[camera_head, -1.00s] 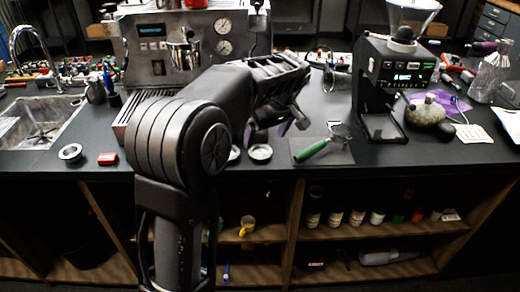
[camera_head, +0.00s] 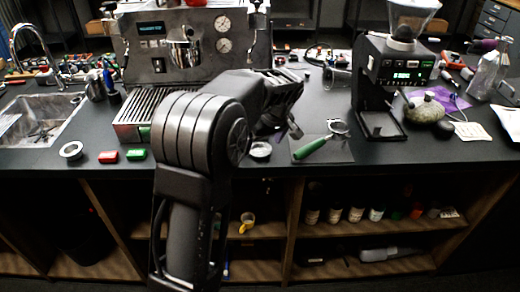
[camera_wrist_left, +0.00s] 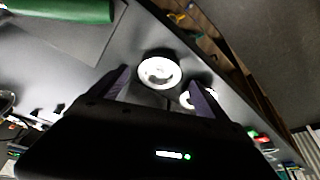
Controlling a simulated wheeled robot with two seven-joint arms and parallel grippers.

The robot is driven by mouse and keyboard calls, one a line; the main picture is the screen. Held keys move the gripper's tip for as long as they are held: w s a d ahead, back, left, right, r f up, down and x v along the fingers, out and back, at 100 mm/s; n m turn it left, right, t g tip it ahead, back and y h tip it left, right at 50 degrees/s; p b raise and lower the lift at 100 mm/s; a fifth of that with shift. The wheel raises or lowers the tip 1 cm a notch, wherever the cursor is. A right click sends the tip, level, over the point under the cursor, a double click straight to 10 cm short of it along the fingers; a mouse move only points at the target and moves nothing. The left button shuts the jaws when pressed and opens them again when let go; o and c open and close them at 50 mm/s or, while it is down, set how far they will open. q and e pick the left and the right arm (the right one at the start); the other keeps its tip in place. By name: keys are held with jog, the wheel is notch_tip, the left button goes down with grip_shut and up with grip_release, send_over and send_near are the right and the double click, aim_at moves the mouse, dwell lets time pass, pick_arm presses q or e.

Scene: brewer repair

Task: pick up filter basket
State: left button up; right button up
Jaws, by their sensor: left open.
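Small round metal baskets lie on the dark counter, and I cannot tell for sure which is the filter basket. One basket (camera_head: 260,150) is just below my left gripper (camera_head: 280,134). In the left wrist view a bright round basket (camera_wrist_left: 159,72) shows between and just beyond the open fingers of my left gripper (camera_wrist_left: 160,88), which hold nothing. A second round piece (camera_wrist_left: 187,99) shows beside the right finger, partly covered by it. Another metal ring (camera_head: 71,151) lies at the counter's left front. My right gripper is not in view.
A green-handled portafilter (camera_head: 322,142) lies on a mat to the right; its handle (camera_wrist_left: 65,10) is near in the wrist view. The espresso machine (camera_head: 190,50) stands behind, the grinder (camera_head: 385,85) at right. Red (camera_head: 108,157) and green (camera_head: 136,154) blocks lie near the front edge.

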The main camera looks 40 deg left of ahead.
aim_at(260, 151)
pick_arm(q)
jog(key=shift+x, duration=1.4)
jog(key=c, duration=1.4)
